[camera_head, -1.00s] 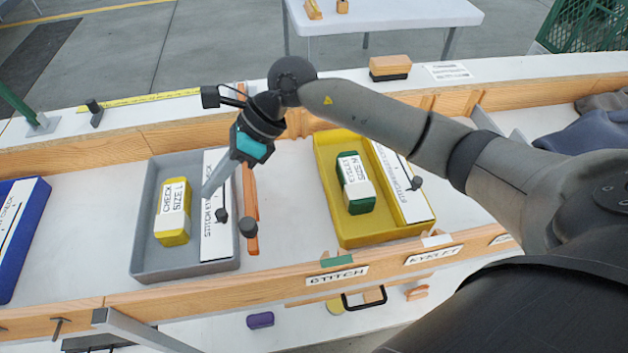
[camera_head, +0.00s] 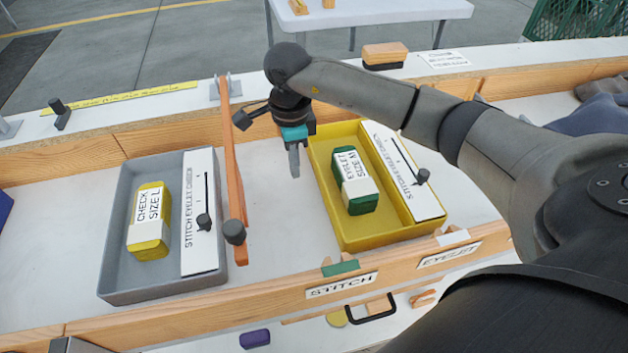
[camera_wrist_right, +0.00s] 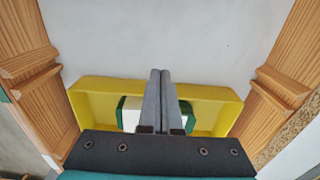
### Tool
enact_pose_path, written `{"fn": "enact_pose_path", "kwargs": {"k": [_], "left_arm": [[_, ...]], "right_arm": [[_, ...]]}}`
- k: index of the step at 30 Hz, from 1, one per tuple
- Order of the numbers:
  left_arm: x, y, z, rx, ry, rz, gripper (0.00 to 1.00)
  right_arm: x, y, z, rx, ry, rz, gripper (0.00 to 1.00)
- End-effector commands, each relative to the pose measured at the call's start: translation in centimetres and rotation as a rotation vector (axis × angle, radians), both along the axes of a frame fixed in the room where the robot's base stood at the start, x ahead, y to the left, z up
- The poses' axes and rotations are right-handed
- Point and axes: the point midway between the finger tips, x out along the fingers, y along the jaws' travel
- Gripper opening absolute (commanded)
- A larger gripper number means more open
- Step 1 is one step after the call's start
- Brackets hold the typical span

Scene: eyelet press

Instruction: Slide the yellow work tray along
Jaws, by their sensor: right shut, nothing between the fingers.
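The yellow work tray (camera_head: 395,236) lies in the wooden-sided channel, right of centre in the head view. It holds a green block labelled EYELET SIZE M (camera_head: 362,200) and a white card with a dark knob (camera_head: 403,172). My right gripper (camera_head: 295,172) points down, shut and empty, close to the tray's left wall; I cannot tell whether it touches. In the right wrist view the shut fingers (camera_wrist_right: 162,80) cross in front of the yellow tray (camera_wrist_right: 95,95) and hide part of the block. My left gripper is not in view.
A grey tray (camera_head: 115,245) with a yellow block (camera_head: 150,220) stands at left. An orange bar (camera_head: 232,150) crosses the channel beside it. White floor between the bar and yellow tray is clear. A wooden rail labelled STITCH (camera_head: 340,285) and EYELET runs along the front.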

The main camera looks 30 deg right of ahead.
Motion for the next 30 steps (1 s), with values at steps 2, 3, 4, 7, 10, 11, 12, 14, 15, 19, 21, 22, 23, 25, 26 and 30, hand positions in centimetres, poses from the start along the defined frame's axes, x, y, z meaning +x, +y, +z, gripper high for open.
{"fn": "enact_pose_path", "kwargs": {"k": [2, 3, 4, 7, 10, 11, 12, 14, 15, 19, 21, 22, 23, 25, 26, 30], "left_arm": [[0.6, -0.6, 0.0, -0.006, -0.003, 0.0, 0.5], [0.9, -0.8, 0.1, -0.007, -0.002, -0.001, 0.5], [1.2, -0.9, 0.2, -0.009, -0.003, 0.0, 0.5], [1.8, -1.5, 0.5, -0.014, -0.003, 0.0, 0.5], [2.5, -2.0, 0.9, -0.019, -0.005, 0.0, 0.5], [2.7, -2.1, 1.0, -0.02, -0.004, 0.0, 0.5], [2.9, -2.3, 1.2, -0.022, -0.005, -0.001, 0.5], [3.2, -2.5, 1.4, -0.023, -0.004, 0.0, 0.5], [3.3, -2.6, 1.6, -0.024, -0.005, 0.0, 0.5], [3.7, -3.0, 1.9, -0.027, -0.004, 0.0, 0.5], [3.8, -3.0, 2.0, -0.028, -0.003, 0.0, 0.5], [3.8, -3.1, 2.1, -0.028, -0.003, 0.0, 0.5], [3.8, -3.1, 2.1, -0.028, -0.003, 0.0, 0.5], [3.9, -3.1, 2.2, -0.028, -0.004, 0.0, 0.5], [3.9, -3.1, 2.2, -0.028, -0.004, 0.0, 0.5], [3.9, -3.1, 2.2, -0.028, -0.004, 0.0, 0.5]], "right_arm": [[-0.1, 0.0, -1.5, 0.0, 0.003, 0.0, 0.0], [-0.1, 0.0, -2.0, 0.001, 0.003, 0.0, 0.0], [0.0, 0.0, -2.4, 0.002, 0.002, 0.0, 0.0], [-0.1, 0.0, -3.8, 0.001, 0.003, -0.001, 0.0], [0.0, 0.1, -5.0, 0.002, 0.0, 0.0, 0.0], [0.0, 0.1, -5.4, 0.001, 0.001, 0.0, 0.0], [0.0, 0.0, -5.8, 0.001, 0.002, 0.0, 0.0], [-0.3, -0.9, -6.0, -0.002, 0.001, -0.004, 0.0], [-0.5, -1.6, -5.9, -0.002, 0.0, -0.004, 0.0], [-1.0, -3.0, -5.8, 0.0, 0.0, -0.002, 0.0], [-1.1, -3.4, -5.8, 0.0, 0.0, 0.0, 0.0], [-1.2, -3.6, -5.8, 0.0, 0.0, 0.0, 0.0], [-1.2, -3.7, -5.8, 0.0, 0.0, 0.001, 0.0], [-1.2, -3.8, -5.7, 0.001, 0.0, 0.001, 0.0], [-1.2, -3.8, -5.7, 0.001, 0.0, 0.001, 0.0], [-1.2, -3.8, -5.7, 0.001, 0.0, 0.001, 0.0]]}}
